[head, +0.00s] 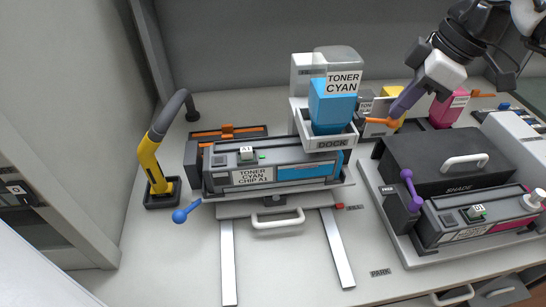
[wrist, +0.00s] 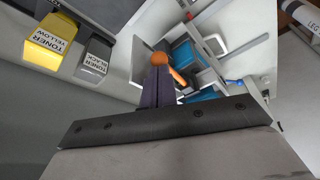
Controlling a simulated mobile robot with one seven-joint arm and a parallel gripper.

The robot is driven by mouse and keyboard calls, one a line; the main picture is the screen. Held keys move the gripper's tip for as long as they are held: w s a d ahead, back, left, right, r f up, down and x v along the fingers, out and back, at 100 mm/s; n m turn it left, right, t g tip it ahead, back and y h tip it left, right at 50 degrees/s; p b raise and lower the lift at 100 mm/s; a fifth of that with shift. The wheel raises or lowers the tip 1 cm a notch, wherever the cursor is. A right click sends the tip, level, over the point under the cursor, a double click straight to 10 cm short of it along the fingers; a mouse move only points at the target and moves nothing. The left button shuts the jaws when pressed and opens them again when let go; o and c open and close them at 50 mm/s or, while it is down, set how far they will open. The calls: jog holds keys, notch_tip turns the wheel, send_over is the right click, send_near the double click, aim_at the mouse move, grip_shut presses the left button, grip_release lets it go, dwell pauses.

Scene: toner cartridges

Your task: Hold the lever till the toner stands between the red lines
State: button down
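The cyan toner bottle (head: 333,100) stands upright in the white dock (head: 322,142), with a clear grey top above its cyan part. Below it lies the dark cartridge (head: 258,178), labelled TONER CYAN CHIP A1, with a cyan strip (head: 305,173) at its right. I cannot make out red lines. The orange-tipped lever (head: 378,121) sticks out right of the dock. My gripper (head: 394,112) comes down from the upper right with its fingers together at the lever's knob. In the wrist view the orange knob (wrist: 160,59) shows at the fingertips; any pinch on it is unclear.
A yellow-and-grey arm (head: 150,160) stands left, with a blue-knobbed lever (head: 181,215) near the cartridge. A dark shade box (head: 440,160) and a second cartridge (head: 480,215) are at right. Yellow (wrist: 48,38) and black (wrist: 92,60) toner bottles stand near my gripper.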

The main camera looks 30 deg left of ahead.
notch_tip(320, 180, up, 7)
jog(key=p, duration=0.4)
jog(key=shift+f, duration=0.2)
jog(key=shift+f, duration=0.1)
